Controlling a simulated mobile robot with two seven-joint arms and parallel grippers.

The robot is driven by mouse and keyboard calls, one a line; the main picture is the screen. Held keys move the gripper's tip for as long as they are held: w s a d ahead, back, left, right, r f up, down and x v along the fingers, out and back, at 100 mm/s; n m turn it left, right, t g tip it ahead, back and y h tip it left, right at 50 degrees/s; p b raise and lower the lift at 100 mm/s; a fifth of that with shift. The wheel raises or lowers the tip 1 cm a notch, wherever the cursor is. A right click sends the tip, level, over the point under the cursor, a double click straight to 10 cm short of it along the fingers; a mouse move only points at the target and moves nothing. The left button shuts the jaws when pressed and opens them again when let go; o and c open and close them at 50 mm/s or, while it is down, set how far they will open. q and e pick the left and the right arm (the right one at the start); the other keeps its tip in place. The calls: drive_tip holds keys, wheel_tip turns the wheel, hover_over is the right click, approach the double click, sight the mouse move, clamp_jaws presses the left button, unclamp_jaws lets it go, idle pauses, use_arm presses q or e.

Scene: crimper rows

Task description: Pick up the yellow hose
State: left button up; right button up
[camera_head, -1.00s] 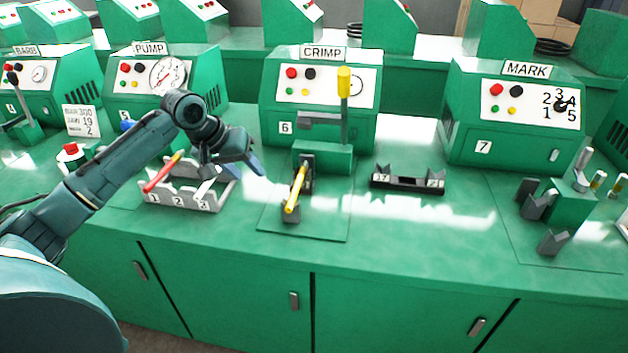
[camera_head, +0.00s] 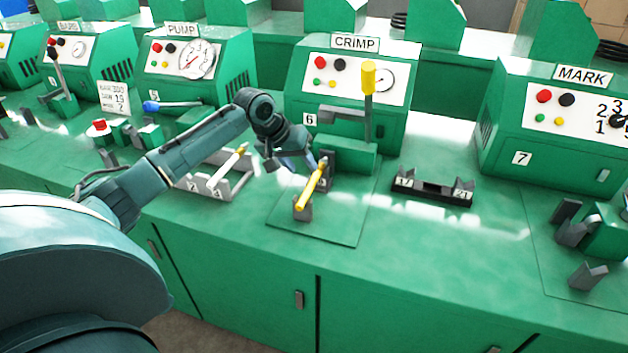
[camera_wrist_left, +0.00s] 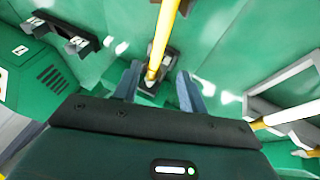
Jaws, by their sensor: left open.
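The yellow hose (camera_head: 311,188) lies in the grey holders in front of the machine labelled CRIMP, with its near end on the front holder (camera_head: 302,208). It also shows in the left wrist view (camera_wrist_left: 163,40), running between the two fingers. My left gripper (camera_head: 298,165) is open beside the upper part of the hose. In the left wrist view my fingers (camera_wrist_left: 158,80) stand apart on either side of the hose, and I cannot tell whether they touch it. The palm hides the rest of the hose there. My right gripper is in neither current view.
The crimp machine (camera_head: 347,95) with a yellow-tipped lever (camera_head: 368,105) stands just behind. A numbered grey rack (camera_head: 232,188) with a pale yellow hose (camera_head: 233,160) is at left. A black notched rack (camera_head: 433,192) is at right. The bench front is clear.

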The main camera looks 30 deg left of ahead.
sight(312, 179)
use_arm(q)
drive_tip(key=x, duration=0.5)
drive_tip(key=shift+s+d+f, duration=0.1)
drive_tip(key=shift+s+d, duration=0.05)
drive_tip(key=shift+d, duration=0.2)
drive_tip(key=shift+f+p, duration=0.25)
drive_tip(key=shift+p, duration=0.25)
idle(0.3)
clamp_jaws()
